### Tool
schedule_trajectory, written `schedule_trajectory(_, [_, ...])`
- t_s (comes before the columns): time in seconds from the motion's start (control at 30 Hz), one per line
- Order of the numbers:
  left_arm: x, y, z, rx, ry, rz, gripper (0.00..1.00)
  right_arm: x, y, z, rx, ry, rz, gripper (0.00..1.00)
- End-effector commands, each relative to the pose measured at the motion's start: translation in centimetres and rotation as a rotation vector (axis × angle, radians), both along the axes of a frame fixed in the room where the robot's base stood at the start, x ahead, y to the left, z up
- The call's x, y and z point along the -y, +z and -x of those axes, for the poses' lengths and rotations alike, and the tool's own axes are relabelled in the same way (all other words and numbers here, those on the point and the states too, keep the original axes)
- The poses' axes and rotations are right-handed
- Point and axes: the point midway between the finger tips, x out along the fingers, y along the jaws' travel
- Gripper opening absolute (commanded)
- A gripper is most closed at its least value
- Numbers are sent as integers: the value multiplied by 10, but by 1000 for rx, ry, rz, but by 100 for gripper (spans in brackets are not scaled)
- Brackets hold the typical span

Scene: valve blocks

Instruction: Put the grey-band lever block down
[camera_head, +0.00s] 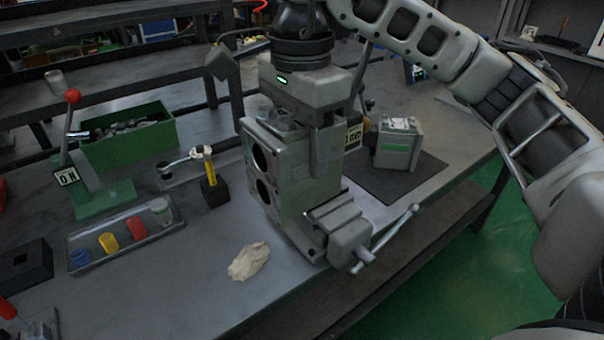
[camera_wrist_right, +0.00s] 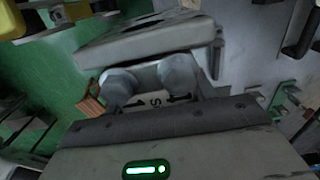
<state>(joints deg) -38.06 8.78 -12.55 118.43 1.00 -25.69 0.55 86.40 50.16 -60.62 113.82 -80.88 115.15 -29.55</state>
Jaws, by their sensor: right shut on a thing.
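My right gripper (camera_head: 325,165) comes down from the top middle in the head view, in front of a grey housing with two round holes (camera_head: 262,170). It is shut on a block that is mostly hidden. I cannot see a grey band. My left gripper is not in view.
A green-banded block (camera_head: 398,146) stands on a dark mat (camera_head: 425,183) at right. A vise (camera_head: 348,236) sits at the front edge, near a crumpled cloth (camera_head: 249,261). Left are a green bin (camera_head: 130,150), a red-knobbed lever block (camera_head: 66,177) and a tray (camera_head: 150,240) of coloured cups.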

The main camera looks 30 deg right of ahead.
Motion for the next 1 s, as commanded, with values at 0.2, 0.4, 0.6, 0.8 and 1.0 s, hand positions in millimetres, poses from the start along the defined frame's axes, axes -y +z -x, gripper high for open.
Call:
schedule_trajectory(0.2, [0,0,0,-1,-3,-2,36,24,-15,-29,1,-11,-3,0])
schedule_trajectory(0.4, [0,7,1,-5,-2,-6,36,50,-30,-60,2,-11,-1,0])
schedule_trajectory(0.6, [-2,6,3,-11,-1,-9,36,68,-60,-82,2,-6,0,0])
schedule_trajectory(0.8, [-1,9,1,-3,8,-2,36,77,-80,-96,5,-3,-1,0])
schedule_trajectory(1.0, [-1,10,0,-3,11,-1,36,82,-89,-102,5,-3,-1,0])
